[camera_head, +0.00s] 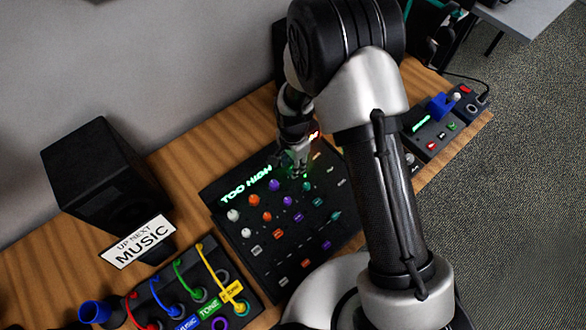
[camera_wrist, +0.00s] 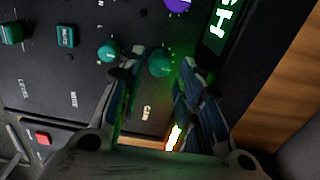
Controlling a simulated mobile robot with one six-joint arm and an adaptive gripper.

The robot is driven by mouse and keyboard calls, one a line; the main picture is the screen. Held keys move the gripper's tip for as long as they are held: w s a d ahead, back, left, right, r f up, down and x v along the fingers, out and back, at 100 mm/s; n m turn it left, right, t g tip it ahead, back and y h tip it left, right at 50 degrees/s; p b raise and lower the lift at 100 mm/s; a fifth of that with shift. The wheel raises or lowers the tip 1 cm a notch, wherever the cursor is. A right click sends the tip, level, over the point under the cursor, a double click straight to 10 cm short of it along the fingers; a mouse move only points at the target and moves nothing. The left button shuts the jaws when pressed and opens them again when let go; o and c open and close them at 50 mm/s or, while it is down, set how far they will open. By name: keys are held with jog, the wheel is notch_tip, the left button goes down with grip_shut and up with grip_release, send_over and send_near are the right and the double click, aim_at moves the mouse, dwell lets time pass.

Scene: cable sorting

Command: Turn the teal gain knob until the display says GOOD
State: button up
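The mixer panel (camera_head: 262,240) lies on the wooden table, and its green display (camera_head: 246,184) reads TOO HIGH. Part of the display (camera_wrist: 222,28) also shows in the wrist view, at the upper right. In the wrist view the teal gain knob (camera_wrist: 160,64) sits between my two fingers, near the GAIN label. My gripper (camera_wrist: 162,62) is open around the knob, with a small gap showing on each side. In the head view my gripper (camera_head: 298,165) is over the panel's far edge and hides the gain knob.
A second teal knob (camera_wrist: 108,51) is just left of my left finger, and a purple knob (camera_wrist: 177,4) is above. A lit meter (camera_wrist: 174,137) glows between the fingers. A speaker (camera_head: 105,180), a MUSIC sign (camera_head: 140,242) and a cable box (camera_head: 165,295) stand left.

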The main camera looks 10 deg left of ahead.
jog(key=shift+f, duration=1.45)
grip_shut()
jog(key=n, duration=0.4)
jog(key=shift+n+b, duration=0.4)
grip_release()
jog(key=shift+r, duration=0.1)
